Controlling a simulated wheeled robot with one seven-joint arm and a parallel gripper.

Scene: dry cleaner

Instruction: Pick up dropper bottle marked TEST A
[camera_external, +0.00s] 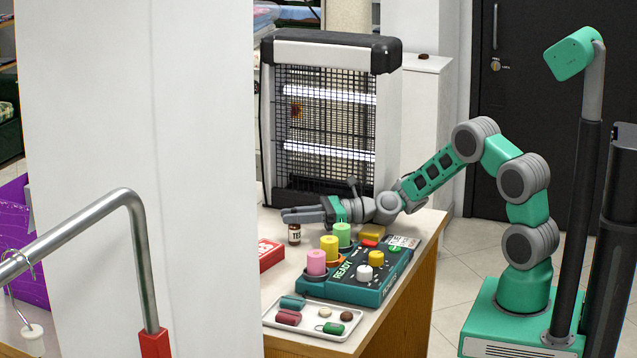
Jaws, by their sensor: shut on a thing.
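A small bottle (294,236) with a white label stands upright at the left of the wooden counter. The label shows letters like "TES"; the rest cannot be read. My gripper (293,215) reaches in from the right, lying almost level, with its fingers at the bottle's top. It is shut on the bottle; the fingers hide its cap. I cannot tell whether the bottle's base touches the counter.
A teal device (340,285) with pink, green, yellow and white knobs stands in front of my gripper. A white tray (323,334) of small items is nearer. A red box (270,254) is beside the bottle. A caged lamp unit (326,115) stands behind. A white pillar (160,180) blocks the left.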

